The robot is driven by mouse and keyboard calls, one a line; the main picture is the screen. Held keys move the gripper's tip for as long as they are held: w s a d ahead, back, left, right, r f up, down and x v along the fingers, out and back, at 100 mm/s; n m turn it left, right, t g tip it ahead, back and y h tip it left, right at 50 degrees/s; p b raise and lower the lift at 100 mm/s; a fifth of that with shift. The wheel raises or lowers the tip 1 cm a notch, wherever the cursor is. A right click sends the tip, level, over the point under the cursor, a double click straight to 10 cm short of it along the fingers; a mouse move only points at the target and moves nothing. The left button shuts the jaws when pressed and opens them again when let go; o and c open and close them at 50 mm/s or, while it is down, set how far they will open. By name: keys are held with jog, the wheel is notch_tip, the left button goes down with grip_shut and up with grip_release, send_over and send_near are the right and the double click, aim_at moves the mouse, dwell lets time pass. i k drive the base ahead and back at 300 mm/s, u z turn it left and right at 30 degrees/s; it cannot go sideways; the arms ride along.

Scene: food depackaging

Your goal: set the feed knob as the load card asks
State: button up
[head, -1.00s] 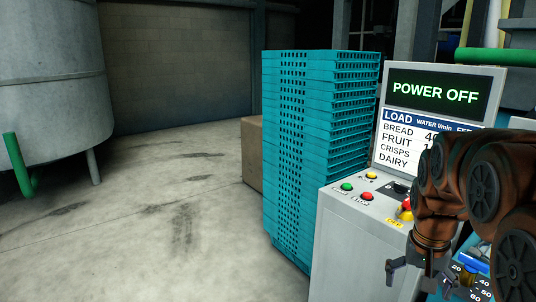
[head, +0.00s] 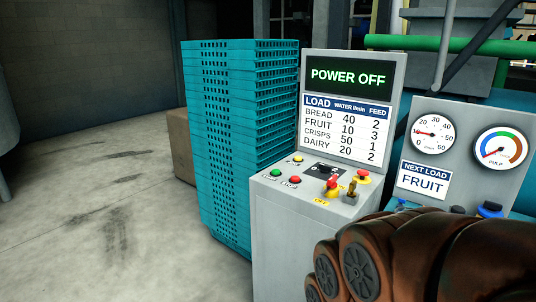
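The load card (head: 425,180) reads "NEXT LOAD FRUIT" on the grey gauge panel at right in the head view. The load chart (head: 347,128) on the console gives fruit as water 10, feed 3. A dark plate (head: 325,170) lies on the console's sloped top; which control is the feed knob and its setting are too small to tell. A red and yellow switch (head: 332,186) sits by an "OFF" label, with a brass-coloured piece (head: 352,189) beside it. My arm fills the lower right, and my gripper does not show.
The screen (head: 348,76) reads "POWER OFF". Yellow, green and red buttons (head: 285,175) sit left on the console (head: 285,225). A red emergency button (head: 363,176) is at its right. Two gauges (head: 432,133) (head: 501,147) are at right.

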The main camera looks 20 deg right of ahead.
aim_at(324, 169)
jog(key=u, duration=1.1)
jog(key=i, duration=0.25)
jog(key=z, duration=1.95)
